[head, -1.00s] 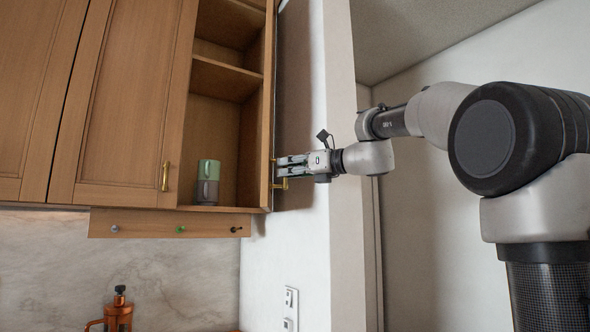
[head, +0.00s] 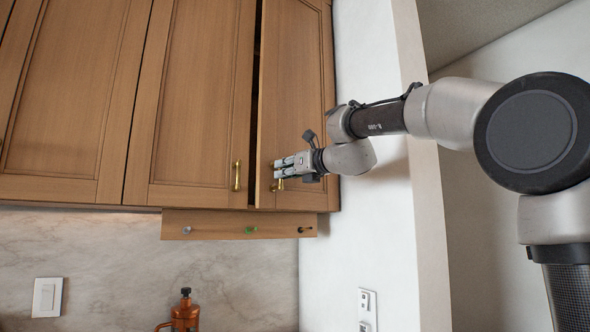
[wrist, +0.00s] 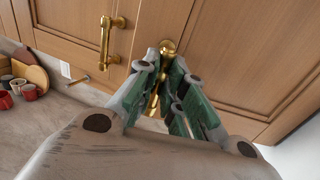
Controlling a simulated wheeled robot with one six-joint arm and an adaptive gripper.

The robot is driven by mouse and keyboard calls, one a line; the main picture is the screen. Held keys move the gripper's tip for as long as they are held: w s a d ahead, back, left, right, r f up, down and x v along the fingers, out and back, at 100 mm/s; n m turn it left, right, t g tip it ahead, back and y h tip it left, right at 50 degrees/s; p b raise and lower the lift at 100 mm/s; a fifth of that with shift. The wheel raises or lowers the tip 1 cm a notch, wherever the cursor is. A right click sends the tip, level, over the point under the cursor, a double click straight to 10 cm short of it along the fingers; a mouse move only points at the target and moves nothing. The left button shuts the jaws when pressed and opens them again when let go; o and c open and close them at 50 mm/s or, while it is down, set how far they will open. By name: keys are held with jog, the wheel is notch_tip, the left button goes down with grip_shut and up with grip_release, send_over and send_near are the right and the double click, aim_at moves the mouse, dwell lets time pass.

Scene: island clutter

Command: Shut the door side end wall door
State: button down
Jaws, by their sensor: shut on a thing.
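The end wall door (head: 297,95) is a wooden panel door at the right end of the upper cabinets. It stands slightly ajar, with a narrow dark gap along its left edge. My gripper (head: 279,170) is at its brass handle (head: 278,184), low on the door's left side. In the wrist view my gripper (wrist: 172,95) is shut on that brass handle (wrist: 167,47), whose lower part is partly hidden between the fingers. The cabinet inside is hidden except for the dark gap.
The neighbouring door (head: 193,100) is closed, with its brass handle (head: 237,176) close to my gripper. A peg rail (head: 210,225) hangs below. A white wall (head: 370,200) stands to the right.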

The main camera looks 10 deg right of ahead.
aim_at(269, 172)
jog(key=shift+y, duration=0.3)
jog(key=x, duration=0.6)
jog(key=shift+s+a+f, duration=0.2)
jog(key=shift+a, duration=0.1)
jog(key=c, duration=1.5)
grip_release()
jog(key=shift+s+a, duration=0.15)
jog(key=shift+a, duration=0.1)
jog(key=shift+d, duration=0.15)
jog(key=shift+s+d+r, duration=0.1)
jog(key=shift+s+d, duration=0.15)
jog(key=v, duration=1.1)
jog(key=shift+s+r, duration=0.1)
jog(key=shift+s, duration=0.05)
